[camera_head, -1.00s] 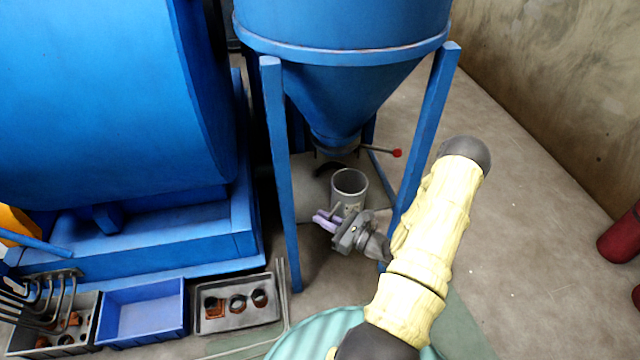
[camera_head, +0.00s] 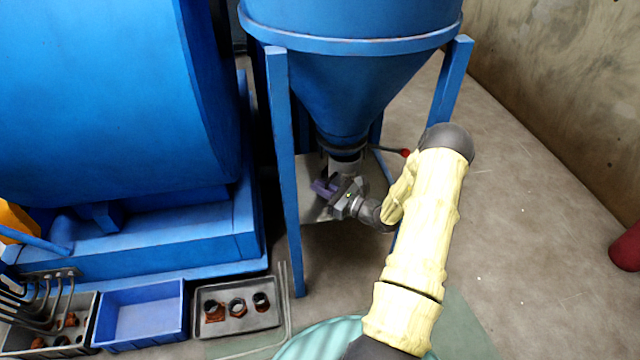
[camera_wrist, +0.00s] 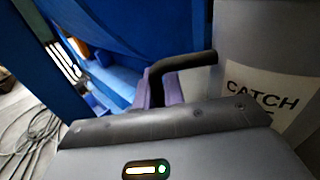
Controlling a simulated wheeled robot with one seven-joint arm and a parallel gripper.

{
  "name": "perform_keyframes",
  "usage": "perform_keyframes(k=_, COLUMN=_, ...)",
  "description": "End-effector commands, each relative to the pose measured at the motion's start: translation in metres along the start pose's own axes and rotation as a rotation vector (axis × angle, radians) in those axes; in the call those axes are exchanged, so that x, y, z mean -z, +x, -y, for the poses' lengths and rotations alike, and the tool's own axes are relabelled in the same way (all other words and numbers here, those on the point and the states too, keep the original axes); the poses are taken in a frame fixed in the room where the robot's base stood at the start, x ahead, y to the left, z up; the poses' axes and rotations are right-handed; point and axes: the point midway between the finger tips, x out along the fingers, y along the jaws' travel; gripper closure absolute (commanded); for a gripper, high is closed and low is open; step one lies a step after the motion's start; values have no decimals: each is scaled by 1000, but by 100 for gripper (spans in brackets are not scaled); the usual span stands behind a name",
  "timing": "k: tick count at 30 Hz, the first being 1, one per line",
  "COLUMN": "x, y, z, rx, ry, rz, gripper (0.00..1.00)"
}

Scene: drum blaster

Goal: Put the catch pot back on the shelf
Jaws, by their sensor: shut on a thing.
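The catch pot (camera_head: 345,166) is a grey cylinder directly below the outlet of the blue hopper cone (camera_head: 350,95). Its top is close under the outlet; whether they touch I cannot tell. In the wrist view the pot (camera_wrist: 265,55) fills the right side, with a "CATCH" label and a dark handle. My gripper (camera_head: 326,187) has purple fingers and is shut on the handle; the fingers (camera_wrist: 163,90) also show in the wrist view. A grey plate, likely the shelf (camera_head: 311,208), lies between the hopper legs, partly hidden by my gripper. The pot's base is hidden.
Blue hopper legs (camera_head: 284,170) stand left and right of the pot. A red-knobbed lever (camera_head: 405,153) sticks out right of the outlet. A blue bin (camera_head: 140,312) and a grey tray (camera_head: 236,322) lie at lower left.

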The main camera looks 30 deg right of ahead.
Motion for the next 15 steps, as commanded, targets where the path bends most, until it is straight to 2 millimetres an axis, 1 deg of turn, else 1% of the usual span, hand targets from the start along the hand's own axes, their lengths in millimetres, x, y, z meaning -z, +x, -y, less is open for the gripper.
perform_keyframes(k=1, x=1, y=8, z=3, rx=-6, ry=-6, rz=5, gripper=100)
perform_keyframes(k=6, x=2, y=29, z=24, rx=-6, ry=-8, rz=6, gripper=100)
perform_keyframes(k=7, x=11, y=26, z=22, rx=-5, ry=-2, rz=3, gripper=100)
perform_keyframes(k=9, x=16, y=25, z=22, rx=-3, ry=-2, rz=4, gripper=100)
perform_keyframes(k=15, x=14, y=24, z=24, rx=0, ry=-3, rz=4, gripper=100)
